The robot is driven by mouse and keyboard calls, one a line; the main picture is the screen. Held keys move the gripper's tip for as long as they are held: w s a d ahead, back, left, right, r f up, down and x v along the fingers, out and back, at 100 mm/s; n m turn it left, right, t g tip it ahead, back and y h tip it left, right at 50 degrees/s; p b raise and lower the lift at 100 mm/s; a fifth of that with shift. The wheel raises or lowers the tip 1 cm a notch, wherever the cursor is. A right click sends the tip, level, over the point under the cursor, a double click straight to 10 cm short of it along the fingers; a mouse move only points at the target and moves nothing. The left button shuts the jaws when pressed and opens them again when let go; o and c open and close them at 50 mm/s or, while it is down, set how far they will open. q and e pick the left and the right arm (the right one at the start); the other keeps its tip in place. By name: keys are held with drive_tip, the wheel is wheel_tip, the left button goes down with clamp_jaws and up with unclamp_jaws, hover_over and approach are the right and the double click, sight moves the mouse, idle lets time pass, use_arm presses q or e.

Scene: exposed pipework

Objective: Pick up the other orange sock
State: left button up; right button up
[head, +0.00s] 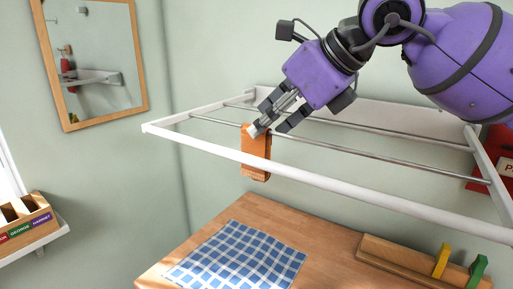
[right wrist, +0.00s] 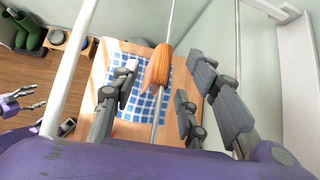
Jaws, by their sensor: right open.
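One orange sock (head: 256,158) hangs folded over a thin metal rod of the white wall rack (head: 330,184). In the right wrist view the sock (right wrist: 160,62) lies ahead, between the spread fingers. My right gripper (head: 272,122) is open, with its fingertips close to the top of the sock. I cannot tell whether they touch it. In the right wrist view my right gripper (right wrist: 158,85) holds nothing. My left gripper (right wrist: 30,98) shows at the left edge of the right wrist view, low by the floor, with its fingers apart and empty.
A wooden table (head: 215,225) with a blue checked cloth (head: 238,255) stands below the rack. A wooden holder (head: 400,262) with yellow and green pieces sits at its right. Labelled bins (head: 28,222) stand on a left shelf. A mirror (head: 92,62) hangs on the wall. Green boots (right wrist: 30,32) stand far left.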

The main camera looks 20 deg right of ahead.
sight(260, 146)
drive_tip(key=x, duration=0.5)
drive_tip(key=shift+w+d+f+p, duration=0.1)
drive_tip(key=shift+p, duration=0.2)
clamp_jaws()
